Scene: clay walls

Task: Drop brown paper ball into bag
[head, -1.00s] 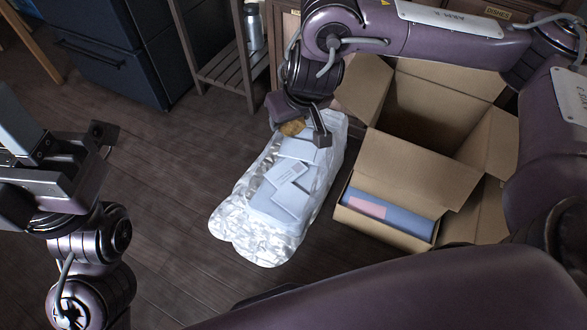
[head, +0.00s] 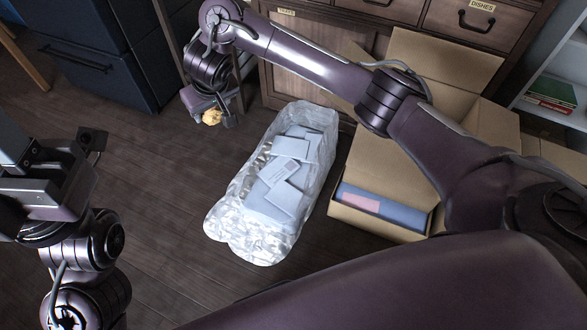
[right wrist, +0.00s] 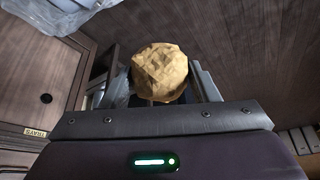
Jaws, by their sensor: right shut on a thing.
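The brown paper ball (head: 211,117) is a crumpled tan lump. My right gripper (head: 212,119) is shut on it, up and left of the bag, above the dark floor. In the right wrist view the ball (right wrist: 160,72) sits between the two fingers. The bag (head: 228,222) is clear, shiny plastic, lying on the floor with several pale envelopes in it. A piece of clear plastic, likely the bag (right wrist: 50,14), shows at the top left of the right wrist view. My left gripper (head: 65,148) is at the left edge, empty, its fingers apart.
An open cardboard box (head: 375,222) with a blue and pink item inside stands right of the bag, partly behind my right arm. A wooden drawer cabinet (head: 300,50) is behind the bag. A dark blue cabinet (head: 85,65) is at upper left. Floor left of the bag is clear.

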